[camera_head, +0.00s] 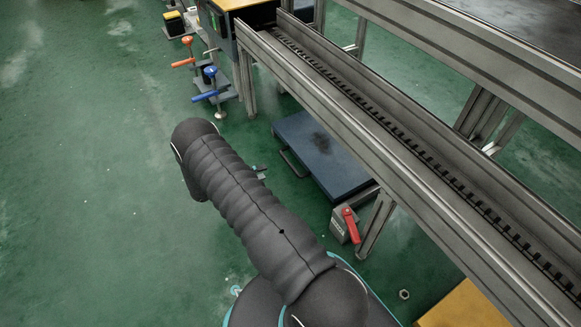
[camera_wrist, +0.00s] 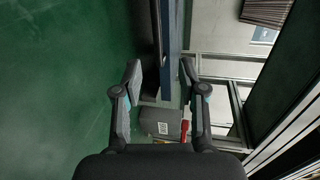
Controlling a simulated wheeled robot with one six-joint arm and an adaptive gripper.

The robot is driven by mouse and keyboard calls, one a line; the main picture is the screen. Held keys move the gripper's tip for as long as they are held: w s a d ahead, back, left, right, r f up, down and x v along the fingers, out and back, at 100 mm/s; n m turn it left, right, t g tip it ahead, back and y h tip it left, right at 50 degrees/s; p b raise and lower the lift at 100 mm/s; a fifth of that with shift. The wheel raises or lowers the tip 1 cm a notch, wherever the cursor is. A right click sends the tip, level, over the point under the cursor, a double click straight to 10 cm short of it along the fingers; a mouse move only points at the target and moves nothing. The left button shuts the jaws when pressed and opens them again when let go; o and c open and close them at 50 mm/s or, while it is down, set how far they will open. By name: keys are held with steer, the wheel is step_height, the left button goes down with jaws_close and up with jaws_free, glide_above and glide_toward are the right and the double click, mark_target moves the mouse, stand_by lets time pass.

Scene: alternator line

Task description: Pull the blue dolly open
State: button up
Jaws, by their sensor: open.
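The blue dolly (camera_head: 325,150) is a low flat platform on the floor, under the conveyor frame. A dark bar handle (camera_head: 291,164) juts from its left side. In the wrist view the dolly's blue edge (camera_wrist: 173,40) shows as a narrow strip beyond my fingers, with a dark bar (camera_wrist: 156,35) running along its left. My gripper (camera_wrist: 160,70) is open, with its two fingers on either side of the line of that bar. I cannot tell whether the fingers touch it. My arm hides most of the gripper in the head view.
A grey box with a red lever (camera_head: 345,226) stands by the conveyor leg; it also shows in the wrist view (camera_wrist: 160,122). The conveyor frame (camera_head: 380,120) runs above the dolly. Clamps with orange and blue handles (camera_head: 211,85) stand behind. The green floor at left is clear.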

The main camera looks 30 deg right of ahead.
mark_target(290, 163)
steer(key=x, duration=0.9)
steer(key=b+x, duration=0.1)
steer(key=x, duration=0.4)
steer(key=shift+a+f, duration=0.1)
steer(key=shift+f, duration=0.15)
jaws_close()
